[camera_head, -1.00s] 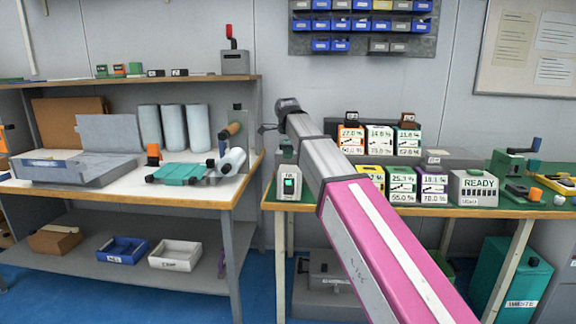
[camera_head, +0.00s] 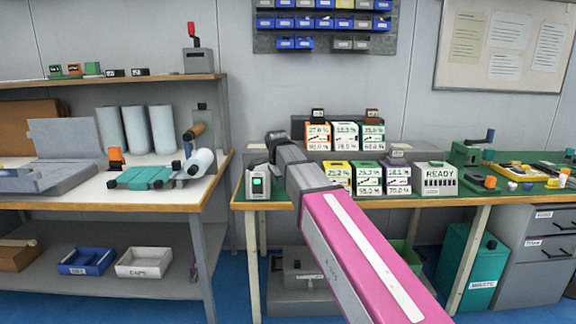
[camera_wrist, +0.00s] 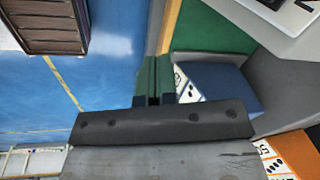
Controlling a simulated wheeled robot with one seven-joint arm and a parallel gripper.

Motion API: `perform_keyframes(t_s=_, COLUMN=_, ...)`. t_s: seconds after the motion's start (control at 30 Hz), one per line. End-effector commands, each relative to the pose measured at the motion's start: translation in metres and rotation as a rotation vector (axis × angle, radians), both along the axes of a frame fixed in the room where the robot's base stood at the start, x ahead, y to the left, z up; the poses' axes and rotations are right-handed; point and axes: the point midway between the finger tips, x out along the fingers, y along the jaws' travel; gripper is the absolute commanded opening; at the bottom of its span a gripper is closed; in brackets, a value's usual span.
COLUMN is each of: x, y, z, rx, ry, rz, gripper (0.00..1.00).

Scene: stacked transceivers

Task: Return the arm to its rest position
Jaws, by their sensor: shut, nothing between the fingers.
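My arm (camera_head: 355,245), with a pink link, reaches up from the bottom right in the head view. Its dark end lies in front of the green-topped bench. My gripper (camera_wrist: 153,98) shows in the wrist view as two dark fingers close together, shut and empty. The fingertips cannot be made out in the head view. Stacked transceivers stand on the bench right of the arm's end. The upper row has an orange unit (camera_head: 317,136), a white one (camera_head: 345,136) and a green one (camera_head: 373,136). The lower row has a yellow unit (camera_head: 338,177), a green one (camera_head: 368,178) and a purple one (camera_head: 397,178).
A small device with a green light (camera_head: 257,184) stands left of the arm. A packing table (camera_head: 95,197) with rolls is at left. A teal waste bin (camera_head: 472,268) is under the bench. Blue floor shows between the tables.

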Motion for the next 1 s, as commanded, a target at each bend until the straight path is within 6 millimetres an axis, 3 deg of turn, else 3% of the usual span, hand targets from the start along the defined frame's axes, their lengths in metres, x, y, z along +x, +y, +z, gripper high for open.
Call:
perform_keyframes(t_s=0.03, x=-0.010, y=-0.018, z=-0.024, rx=-0.012, ry=0.013, rz=0.051, gripper=0.00)
perform_keyframes(t_s=0.1, x=-0.017, y=-0.037, z=-0.051, rx=-0.026, ry=0.025, rz=0.132, gripper=0.00)
perform_keyframes(t_s=0.27, x=-0.038, y=-0.080, z=-0.109, rx=-0.052, ry=0.055, rz=0.316, gripper=0.00)
perform_keyframes(t_s=0.5, x=-0.083, y=-0.140, z=-0.187, rx=-0.081, ry=0.095, rz=0.593, gripper=0.00)
perform_keyframes(t_s=0.8, x=-0.154, y=-0.205, z=-0.267, rx=-0.091, ry=0.136, rz=0.933, gripper=0.00)
perform_keyframes(t_s=1.0, x=-0.192, y=-0.231, z=-0.299, rx=-0.092, ry=0.148, rz=1.102, gripper=0.00)
